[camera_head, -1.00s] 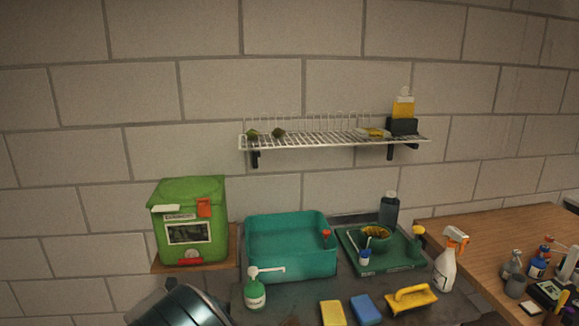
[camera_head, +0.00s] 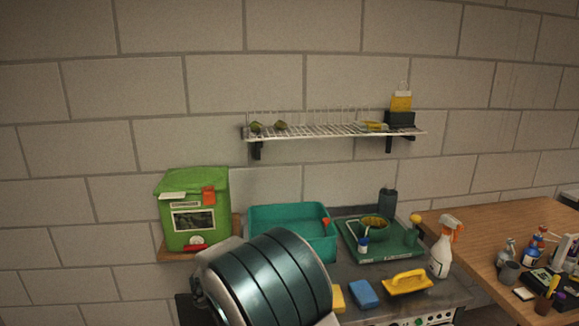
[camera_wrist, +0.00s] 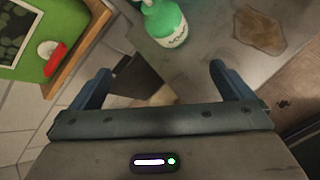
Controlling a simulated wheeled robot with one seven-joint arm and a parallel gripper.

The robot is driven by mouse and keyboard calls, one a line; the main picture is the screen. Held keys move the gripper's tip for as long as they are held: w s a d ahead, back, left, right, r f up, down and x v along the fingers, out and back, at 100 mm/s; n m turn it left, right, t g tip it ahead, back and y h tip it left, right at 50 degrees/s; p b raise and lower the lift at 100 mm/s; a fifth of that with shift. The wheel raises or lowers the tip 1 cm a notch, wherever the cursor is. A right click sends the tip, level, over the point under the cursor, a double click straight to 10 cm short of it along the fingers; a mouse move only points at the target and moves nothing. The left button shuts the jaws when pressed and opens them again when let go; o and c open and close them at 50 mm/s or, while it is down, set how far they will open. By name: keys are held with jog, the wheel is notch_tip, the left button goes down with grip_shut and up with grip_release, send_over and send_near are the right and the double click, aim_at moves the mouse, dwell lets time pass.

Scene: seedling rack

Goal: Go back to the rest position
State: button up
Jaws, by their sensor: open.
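My gripper (camera_wrist: 160,88) is open and empty in the wrist view, with its two blue fingers spread wide apart. It is above the counter edge, close to a green and white pump bottle (camera_wrist: 165,20) and the green bag (camera_wrist: 55,35). In the head view my arm covers the front left of the counter, and my gripper does not show there. The pump bottle is hidden behind my arm in that view.
The teal basin (camera_head: 262,212) is partly behind my arm. A wire shelf (camera_head: 330,131) hangs above. The wooden table (camera_head: 490,225) is at right.

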jog(key=s+d+r+m+g+h+b, duration=0.1)
jog(key=s+d+r+m, duration=0.1)
jog(key=s+d+m, duration=0.45)
jog(key=s+d+r+m+g+b, duration=0.15)
jog(key=d+m, duration=0.25)
jog(key=d, duration=0.5)
jog(key=s+d+r+m+g+h+b, duration=0.1)
jog(key=s+d+r+m+g, duration=0.15)
jog(key=d+m, duration=0.4)
jog(key=s+d+f+m+y+b, duration=0.1)
jog(key=s+d+m, duration=0.1)
jog(key=s+m, duration=0.2)
jog(key=s+d+f+m+g+y, duration=0.1)
jog(key=s+m, duration=0.3)
jog(key=s, duration=0.5)
jog(key=s+d+f+m+g+y+b, duration=0.1)
jog(key=s+d+m, duration=0.2)
jog(key=s, duration=0.4)
jog(key=shift+s+d+m+b, duration=0.3)
jog(key=shift+d+m+b, duration=0.1)
jog(key=shift+d, duration=0.15)
